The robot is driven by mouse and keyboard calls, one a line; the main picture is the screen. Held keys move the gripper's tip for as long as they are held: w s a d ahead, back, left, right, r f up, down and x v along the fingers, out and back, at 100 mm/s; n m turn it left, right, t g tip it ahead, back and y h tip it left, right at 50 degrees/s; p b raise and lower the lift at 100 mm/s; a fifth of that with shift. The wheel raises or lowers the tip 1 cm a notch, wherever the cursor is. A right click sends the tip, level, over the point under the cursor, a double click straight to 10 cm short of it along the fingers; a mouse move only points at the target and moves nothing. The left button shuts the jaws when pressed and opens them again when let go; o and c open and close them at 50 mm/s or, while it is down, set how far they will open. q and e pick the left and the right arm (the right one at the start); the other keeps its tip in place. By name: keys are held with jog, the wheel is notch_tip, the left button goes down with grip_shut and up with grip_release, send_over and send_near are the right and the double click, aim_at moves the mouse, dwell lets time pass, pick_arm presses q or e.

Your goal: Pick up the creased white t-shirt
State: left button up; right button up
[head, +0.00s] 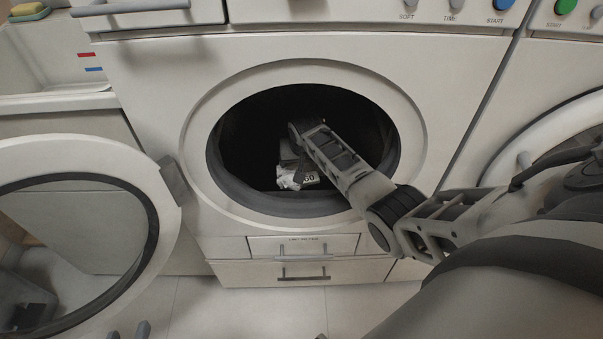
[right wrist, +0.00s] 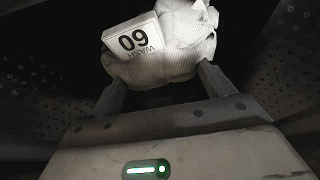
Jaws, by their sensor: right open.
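The creased white t-shirt (head: 288,180) lies crumpled low inside the dark drum of the middle washer. A white tag reading "60" shows on it. In the right wrist view the bunched t-shirt (right wrist: 178,62) is just beyond and partly between the fingertips. My right gripper (right wrist: 162,88) is open, with its fingers apart on either side of the cloth's lower edge; I cannot tell whether they touch it. In the head view my right arm reaches through the round opening and hides part of the cloth. My left gripper (head: 128,331) shows only two separated fingertips at the bottom edge, empty.
Another washer (head: 490,165) is at the right. A drawer (head: 303,246) is below the opening. Perforated drum walls (right wrist: 285,60) flank the right gripper.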

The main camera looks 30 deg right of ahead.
jog(key=c, duration=1.1)
jog(key=shift+c, duration=0.2)
jog(key=shift+r, duration=0.15)
